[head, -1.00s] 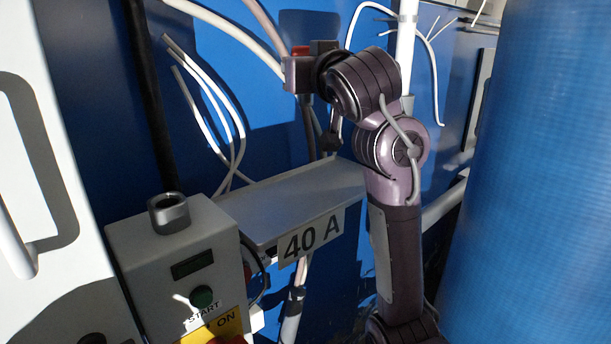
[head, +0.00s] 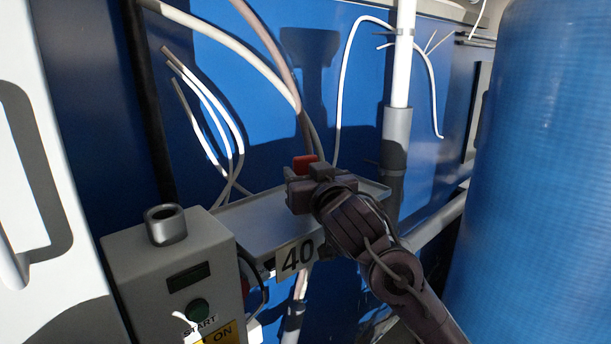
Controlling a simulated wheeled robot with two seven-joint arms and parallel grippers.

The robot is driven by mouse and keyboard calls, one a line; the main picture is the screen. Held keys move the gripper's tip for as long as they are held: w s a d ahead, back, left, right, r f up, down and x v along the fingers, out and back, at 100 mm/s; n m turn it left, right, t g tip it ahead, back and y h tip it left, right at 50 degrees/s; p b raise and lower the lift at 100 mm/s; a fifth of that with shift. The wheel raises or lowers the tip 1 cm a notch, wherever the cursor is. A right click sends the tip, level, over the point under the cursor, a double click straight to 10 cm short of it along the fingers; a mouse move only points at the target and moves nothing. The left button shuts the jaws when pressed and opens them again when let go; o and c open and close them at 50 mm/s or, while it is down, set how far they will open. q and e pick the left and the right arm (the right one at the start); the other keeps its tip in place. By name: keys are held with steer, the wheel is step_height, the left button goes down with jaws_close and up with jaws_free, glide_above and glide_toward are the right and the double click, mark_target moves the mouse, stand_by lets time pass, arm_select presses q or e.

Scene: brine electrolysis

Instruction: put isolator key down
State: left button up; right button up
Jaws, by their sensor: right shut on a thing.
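The isolator key (head: 306,161) shows as a small red block at the far side of my right gripper (head: 301,180). My right gripper is shut on it, and the fingers hide most of the key. The gripper is over the grey metal shelf (head: 255,222) with the 40 A label. I cannot tell whether the key touches the shelf. My left gripper is not in view.
A grey control box (head: 150,262) with a green START button (head: 197,309) stands to the left of the shelf. Loose white cables (head: 215,120) hang behind it. A large blue cylinder (head: 545,180) fills the right side. The left part of the shelf top is clear.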

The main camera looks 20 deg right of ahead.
steer(key=shift+a, duration=0.1)
steer(key=shift+f, duration=0.2)
steer(key=o, duration=1.1)
steer(key=shift+r, duration=0.15)
